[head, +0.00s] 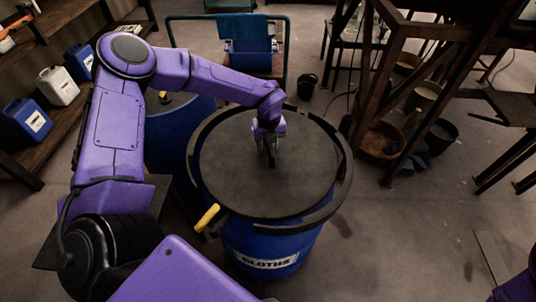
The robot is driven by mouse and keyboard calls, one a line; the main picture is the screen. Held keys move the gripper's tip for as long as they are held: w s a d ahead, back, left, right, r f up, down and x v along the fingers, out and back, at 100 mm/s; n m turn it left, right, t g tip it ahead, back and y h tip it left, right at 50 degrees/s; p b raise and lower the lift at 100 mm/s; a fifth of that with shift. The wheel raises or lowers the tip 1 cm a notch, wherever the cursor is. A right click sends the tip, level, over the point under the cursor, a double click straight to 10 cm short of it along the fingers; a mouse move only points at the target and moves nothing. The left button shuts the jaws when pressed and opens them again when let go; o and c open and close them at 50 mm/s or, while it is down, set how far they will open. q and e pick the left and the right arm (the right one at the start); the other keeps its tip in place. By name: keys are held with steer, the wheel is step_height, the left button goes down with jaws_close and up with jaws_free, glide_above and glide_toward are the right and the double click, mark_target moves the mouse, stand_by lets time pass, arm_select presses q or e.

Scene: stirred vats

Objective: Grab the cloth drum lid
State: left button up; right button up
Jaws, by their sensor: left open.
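The blue cloth drum (262,243) stands upright in the middle of the head view, with a label reading "CLOTHS" on its front. Its dark round lid (240,185) lies flat on top inside a dark ring rim. A yellow handle (207,218) sticks out at the rim's front left. My left gripper (270,160) points down over the back middle of the lid, open. I cannot tell whether its fingertips touch the lid. My right gripper is out of view.
A second blue drum (172,140) stands behind my left arm. Shelves with blue and white jugs (58,86) line the left. A cart with a blue bin (248,45) stands behind. A brown metal frame (410,90) with buckets is at the right. Floor right of the drum is mostly clear.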

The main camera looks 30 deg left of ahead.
arm_select(q)
steer(key=shift+f, duration=0.1)
steer(key=shift+c, duration=0.3)
steer(key=shift+s, duration=0.1)
jaws_close()
stand_by(1.2)
